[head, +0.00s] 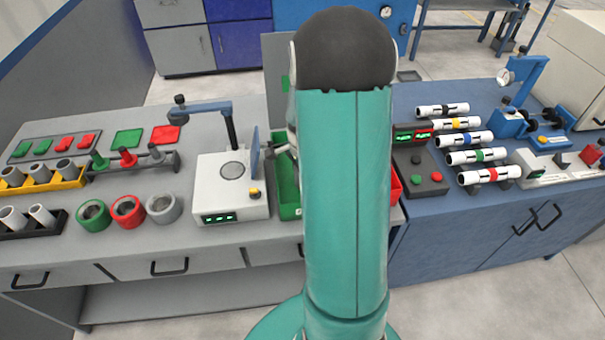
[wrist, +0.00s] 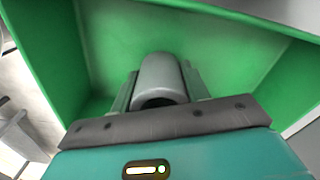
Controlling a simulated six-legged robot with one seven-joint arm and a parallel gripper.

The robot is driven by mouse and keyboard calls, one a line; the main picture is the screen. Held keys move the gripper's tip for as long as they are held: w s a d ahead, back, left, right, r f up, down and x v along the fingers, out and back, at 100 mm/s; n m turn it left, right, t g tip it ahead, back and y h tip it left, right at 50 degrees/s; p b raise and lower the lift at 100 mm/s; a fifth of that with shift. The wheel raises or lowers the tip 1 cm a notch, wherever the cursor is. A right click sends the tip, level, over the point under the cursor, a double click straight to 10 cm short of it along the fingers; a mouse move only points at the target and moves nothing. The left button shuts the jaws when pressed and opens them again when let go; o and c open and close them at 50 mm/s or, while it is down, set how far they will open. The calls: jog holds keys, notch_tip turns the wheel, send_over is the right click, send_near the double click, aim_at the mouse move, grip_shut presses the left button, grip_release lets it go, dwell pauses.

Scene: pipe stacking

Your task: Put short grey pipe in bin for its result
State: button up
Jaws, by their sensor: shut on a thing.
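The short grey pipe (wrist: 160,80) shows in the wrist view, between the fingers of my gripper (wrist: 160,90). My gripper is shut on it. The pipe is over or inside the green bin (wrist: 52,40), whose green walls and floor surround it in that view. Whether the pipe touches the bin floor I cannot tell. In the head view the green bin (head: 289,212) stands right of the white tester box, mostly hidden behind my teal arm. My gripper and the pipe are largely hidden there.
A white tester box (head: 232,187) with a green display stands left of the green bin. A red bin (head: 396,186) shows partly right of my arm. Green, red and grey rings (head: 127,211) lie at the left. Several banded white pipes (head: 470,138) lie on the right bench.

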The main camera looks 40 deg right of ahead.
jog(key=shift+f, duration=0.6)
dwell(0.7)
jog(key=o, duration=1.2)
notch_tip(320, 180, up, 14)
jog(key=shift+f, duration=0.1)
